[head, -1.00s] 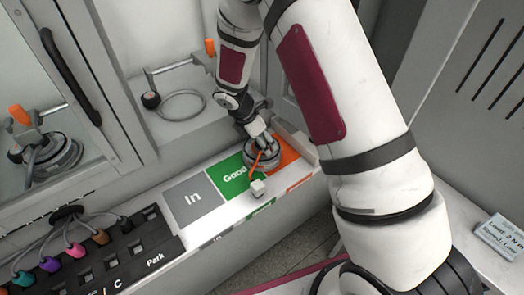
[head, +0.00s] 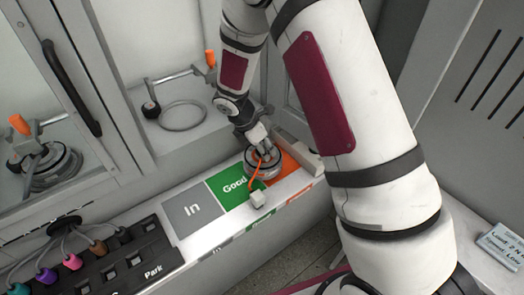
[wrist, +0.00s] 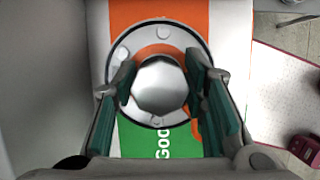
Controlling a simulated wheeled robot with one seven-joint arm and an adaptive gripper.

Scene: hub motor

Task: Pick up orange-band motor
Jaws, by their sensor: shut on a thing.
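The orange-band motor (head: 262,167) is a round grey disc with an orange cable that ends in a white connector (head: 258,198). It sits at the border of the green "Good" zone (head: 229,186) and the orange zone (head: 287,163). In the wrist view, the motor (wrist: 195,42) shows a dark rim, an orange ring and a pale central hub (wrist: 160,88). My gripper (head: 262,151) points down at it from above. In the wrist view, the teal pads of my gripper (wrist: 160,92) are on both sides of the hub and shut on it. I cannot tell whether the motor touches the surface.
A grey "In" zone (head: 192,211) lies left of the green one. A black rack (head: 120,255) with colored plugs is at the lower left. A fixture with an orange handle (head: 210,58) and a ring (head: 183,115) stands behind. Another clamp fixture (head: 45,165) is at left.

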